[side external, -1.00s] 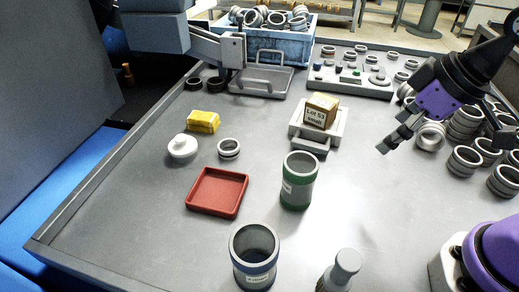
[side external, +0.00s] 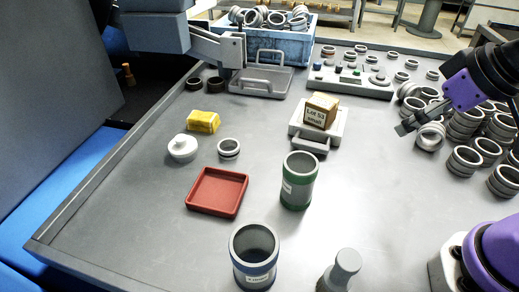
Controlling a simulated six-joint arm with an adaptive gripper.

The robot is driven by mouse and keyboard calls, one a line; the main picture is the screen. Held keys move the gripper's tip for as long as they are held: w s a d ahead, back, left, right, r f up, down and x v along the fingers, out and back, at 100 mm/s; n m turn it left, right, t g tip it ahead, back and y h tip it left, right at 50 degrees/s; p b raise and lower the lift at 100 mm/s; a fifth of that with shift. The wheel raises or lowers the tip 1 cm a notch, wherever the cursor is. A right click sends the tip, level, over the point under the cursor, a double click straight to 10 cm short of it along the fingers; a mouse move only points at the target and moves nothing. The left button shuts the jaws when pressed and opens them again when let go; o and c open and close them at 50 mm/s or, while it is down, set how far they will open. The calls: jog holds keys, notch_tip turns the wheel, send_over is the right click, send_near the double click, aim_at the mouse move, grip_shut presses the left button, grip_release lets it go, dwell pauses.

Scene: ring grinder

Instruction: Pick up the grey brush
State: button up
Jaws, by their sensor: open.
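I cannot make out a clear grey brush with bristles. A grey upright piece with a round knob-like top (side external: 345,268) is at the bottom edge, cut off by the frame; I cannot tell whether it is the brush. My gripper (side external: 403,129) is open and empty. It is above the right part of the table, well above and to the right of that piece, in front of the stacked metal rings.
A green-banded cup (side external: 299,183), a blue-banded cup (side external: 253,268), a red tray (side external: 201,207) and a white lidded pot (side external: 182,148) stand on the table. Several rings (side external: 466,160) crowd the right. The middle right is clear.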

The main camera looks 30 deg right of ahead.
jog(key=shift+a, duration=0.1)
dwell(0.3)
jog(key=n+g, duration=0.3)
jog(key=g, duration=0.2)
send_over(350, 259)
jog(key=shift+w+f, duration=0.35)
jog(key=shift+f, duration=0.05)
jog(key=shift+g, duration=0.3)
jog(key=f, duration=0.4)
jog(key=shift+s+a+f, duration=0.2)
jog(key=shift+s+f, duration=0.05)
jog(key=f, duration=0.6)
jog(key=shift+s+d, duration=0.1)
jog(key=shift+d, duration=0.1)
jog(key=shift+r, duration=0.1)
grip_shut()
